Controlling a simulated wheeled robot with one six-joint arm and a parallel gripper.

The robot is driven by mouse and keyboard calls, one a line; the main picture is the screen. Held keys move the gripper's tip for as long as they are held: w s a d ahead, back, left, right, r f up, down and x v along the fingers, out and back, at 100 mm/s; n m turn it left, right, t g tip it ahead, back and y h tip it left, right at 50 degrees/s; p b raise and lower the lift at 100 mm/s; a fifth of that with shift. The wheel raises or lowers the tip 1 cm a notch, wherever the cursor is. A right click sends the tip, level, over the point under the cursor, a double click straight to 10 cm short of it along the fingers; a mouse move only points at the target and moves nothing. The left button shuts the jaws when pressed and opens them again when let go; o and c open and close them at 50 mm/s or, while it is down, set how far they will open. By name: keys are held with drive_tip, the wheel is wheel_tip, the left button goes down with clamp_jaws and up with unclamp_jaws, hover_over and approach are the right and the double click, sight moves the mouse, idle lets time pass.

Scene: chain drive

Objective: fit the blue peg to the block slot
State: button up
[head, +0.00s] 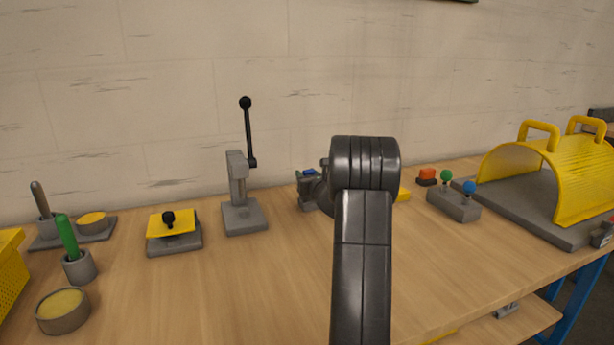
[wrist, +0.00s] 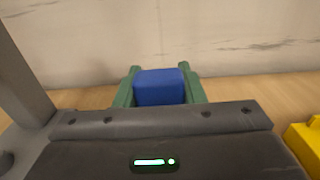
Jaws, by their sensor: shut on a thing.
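The blue peg (wrist: 160,87) shows in the wrist view as a blue block with rounded edges. It sits between the two green fingers of my gripper (wrist: 160,92), which is shut on it. In the head view a small blue part of the peg (head: 309,173) shows left of my dark arm, by the gripper (head: 306,188). The peg's lower end is hidden in both views. I cannot make out the block slot or tell whether the peg touches it; my arm covers that part of the table.
A grey stand with a black-knobbed lever (head: 240,185) stands close left of my gripper. A yellow piece (head: 403,195) lies partly behind my arm. The front middle table is clear.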

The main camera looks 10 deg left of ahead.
drive_tip(key=shift+f+b, duration=0.5)
drive_tip(key=shift+f, duration=0.1)
drive_tip(key=o, duration=1.1)
drive_tip(key=shift+r, duration=0.1)
drive_tip(key=shift+s, duration=0.1)
drive_tip(key=v, duration=1.3)
drive_tip(key=shift+s+d, duration=0.25)
drive_tip(key=x, duration=1.4)
drive_tip(key=shift+r+p, duration=0.15)
drive_tip(key=shift+p, duration=0.15)
